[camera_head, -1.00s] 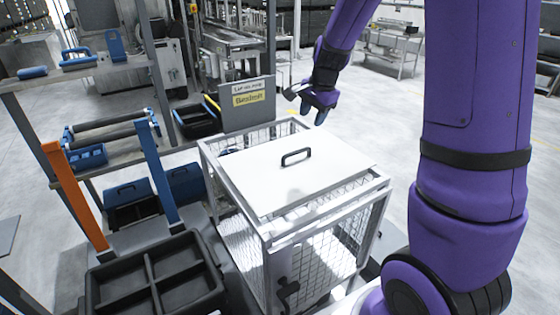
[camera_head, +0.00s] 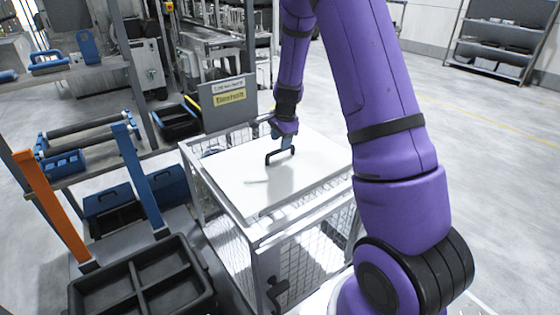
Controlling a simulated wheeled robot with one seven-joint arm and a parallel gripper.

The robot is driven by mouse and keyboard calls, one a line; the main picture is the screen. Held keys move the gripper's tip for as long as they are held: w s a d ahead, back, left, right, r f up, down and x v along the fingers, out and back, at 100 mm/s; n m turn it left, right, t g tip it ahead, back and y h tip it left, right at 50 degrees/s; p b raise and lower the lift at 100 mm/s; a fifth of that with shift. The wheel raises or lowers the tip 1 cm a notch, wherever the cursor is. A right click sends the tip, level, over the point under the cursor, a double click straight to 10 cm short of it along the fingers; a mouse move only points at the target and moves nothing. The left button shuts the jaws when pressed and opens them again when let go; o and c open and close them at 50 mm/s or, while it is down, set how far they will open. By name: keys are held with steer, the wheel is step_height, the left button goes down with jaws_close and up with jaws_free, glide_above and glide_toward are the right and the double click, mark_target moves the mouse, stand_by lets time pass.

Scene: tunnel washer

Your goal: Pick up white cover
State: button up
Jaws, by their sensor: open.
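The white cover (camera_head: 255,194) is a flat panel lying on top of a wire mesh cage with a light metal frame (camera_head: 262,243). A black handle (camera_head: 279,156) stands up from the cover. My gripper (camera_head: 281,144) points down right at the far side of the handle, and its tips overlap the handle in this view. It is open. Whether its fingers are on both sides of the handle cannot be told.
A black divided tray (camera_head: 142,284) is at the lower left. Blue bins (camera_head: 165,187) and a rack with orange and blue posts (camera_head: 52,205) stand at the left. A grey sign board (camera_head: 229,103) stands behind the cage. The floor at the right is open.

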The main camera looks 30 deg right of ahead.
mark_target(280, 157)
steer(key=f, duration=0.5)
steer(key=shift+w, duration=0.25)
steer(key=shift+c, duration=0.4)
jaws_close()
